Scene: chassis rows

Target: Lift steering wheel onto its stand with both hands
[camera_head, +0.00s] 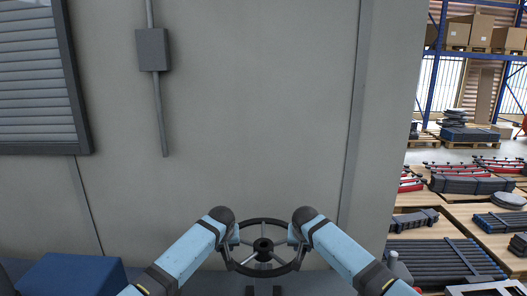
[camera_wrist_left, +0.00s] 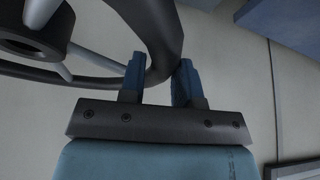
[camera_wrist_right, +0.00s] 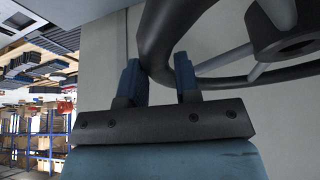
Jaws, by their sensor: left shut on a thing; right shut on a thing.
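The steering wheel (camera_head: 263,221) is a dark ring with grey spokes and a dark hub, low in the middle of the head view. My left gripper (camera_head: 234,240) is shut on its left rim, and my right gripper (camera_head: 294,240) is shut on its right rim. In the left wrist view the rim (camera_wrist_left: 166,35) passes between the fingers of my left gripper (camera_wrist_left: 158,82). In the right wrist view the rim (camera_wrist_right: 152,45) passes between the fingers of my right gripper (camera_wrist_right: 158,78).
A grey wall (camera_head: 260,110) stands behind the wheel, with a conduit box (camera_head: 153,50) on it. A blue box (camera_head: 72,276) is at the lower left. On the right are pallets of dark parts (camera_head: 445,258) and blue racking (camera_head: 437,60).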

